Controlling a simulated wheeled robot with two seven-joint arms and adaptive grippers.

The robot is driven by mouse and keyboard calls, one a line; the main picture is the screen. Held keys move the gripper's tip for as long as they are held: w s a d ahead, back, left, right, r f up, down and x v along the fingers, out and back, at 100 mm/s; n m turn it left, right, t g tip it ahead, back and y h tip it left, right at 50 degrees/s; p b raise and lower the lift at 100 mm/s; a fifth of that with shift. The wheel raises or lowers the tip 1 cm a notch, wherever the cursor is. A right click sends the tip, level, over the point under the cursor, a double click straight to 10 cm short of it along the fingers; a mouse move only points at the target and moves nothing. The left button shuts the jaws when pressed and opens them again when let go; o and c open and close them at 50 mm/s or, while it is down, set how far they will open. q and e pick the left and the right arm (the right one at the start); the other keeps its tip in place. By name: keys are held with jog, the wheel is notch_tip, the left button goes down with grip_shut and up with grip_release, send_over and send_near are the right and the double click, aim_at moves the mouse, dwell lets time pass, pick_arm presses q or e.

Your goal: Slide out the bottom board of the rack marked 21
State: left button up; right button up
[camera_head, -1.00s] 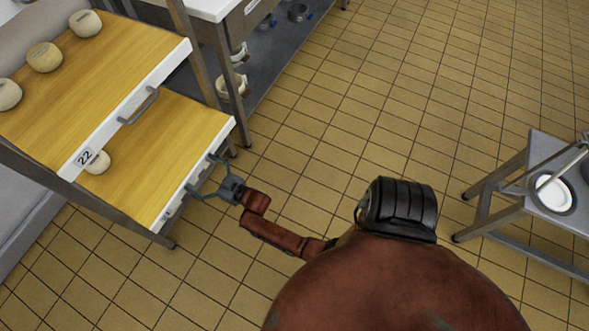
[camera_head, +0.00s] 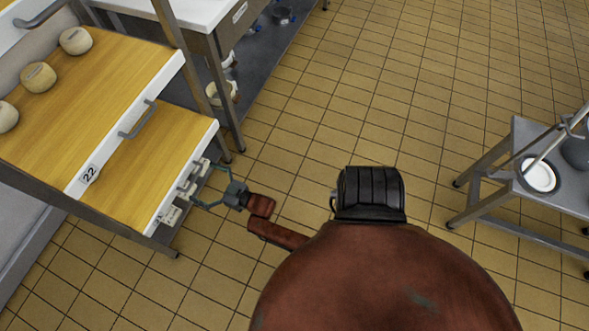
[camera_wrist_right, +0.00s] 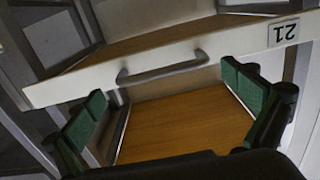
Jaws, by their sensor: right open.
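The rack (camera_head: 30,172) at the left holds wooden boards with white front edges. The upper board (camera_head: 95,85) carries label 22 and a grey handle. The lower board (camera_head: 165,150) juts out beneath it; its front has small fittings and a label I cannot read. My right gripper (camera_head: 205,186) is open and empty at that front edge. In the right wrist view, a white front (camera_wrist_right: 80,82) bears an upside-down 21 label (camera_wrist_right: 283,33). Its grey handle (camera_wrist_right: 162,70) lies between and beyond the open green fingers, apparently untouched. My left gripper is not in view.
Round pale cheeses (camera_head: 40,77) sit on the upper board. A steel table (camera_head: 195,15) stands behind the rack. A grey stand (camera_head: 540,190) with a white round item is at the right. Tiled floor between them is clear.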

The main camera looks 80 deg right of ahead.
jog(key=s+a+f+n+g+y+p, duration=0.1)
jog(key=s+a+f+g+y+p, duration=0.15)
jog(key=s+f+g, duration=0.95)
pick_arm(q)
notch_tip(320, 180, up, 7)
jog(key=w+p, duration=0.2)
jog(key=p, duration=0.1)
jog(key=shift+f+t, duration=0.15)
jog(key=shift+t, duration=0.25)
pick_arm(e)
jog(key=s+a+f+n+g, duration=0.1)
jog(key=s+a+f+g, duration=0.1)
jog(key=s, duration=1.4)
jog(key=s+a+f+n+g+y, duration=0.1)
jog(key=s+a+f, duration=0.3)
jog(key=s, duration=1.2)
jog(key=shift+a+g, duration=0.7)
jog(key=shift+c, duration=0.4)
